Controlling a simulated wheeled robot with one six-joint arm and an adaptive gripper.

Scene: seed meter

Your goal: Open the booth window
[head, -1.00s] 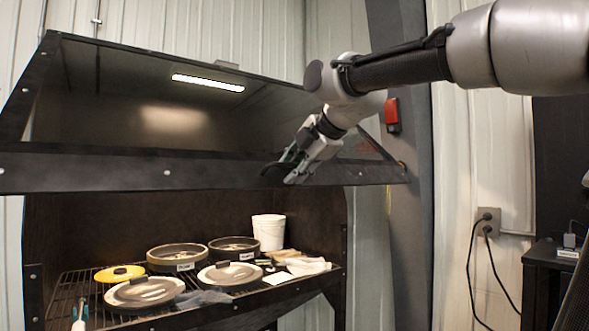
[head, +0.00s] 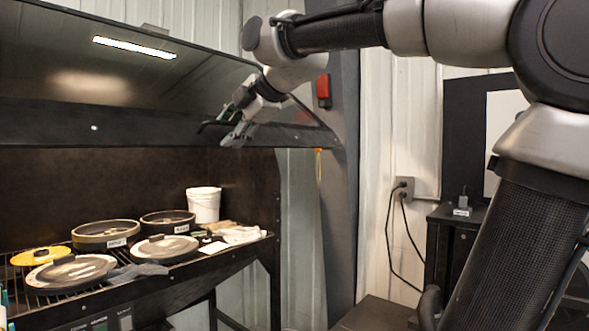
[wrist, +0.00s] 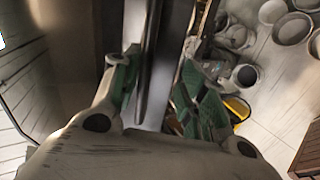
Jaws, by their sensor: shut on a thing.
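The booth window (head: 130,100) is a dark glass panel in a black frame, tilted, with its lower rail raised well above the shelf. An open gap shows between the rail and the shelf. A black handle (head: 206,126) sits on the rail near its right end. My gripper (head: 232,132) is shut on the handle. In the wrist view a dark bar, the handle (wrist: 158,75), runs between the two green-padded fingers. The exact finger contact is partly hidden.
Inside the booth, a wire shelf holds round pans (head: 105,234), a white bucket (head: 203,205) and a yellow lid (head: 40,256). A grey post with a red box (head: 323,91) stands right of the window. A black cabinet (head: 460,215) and wall outlet with cords are further right.

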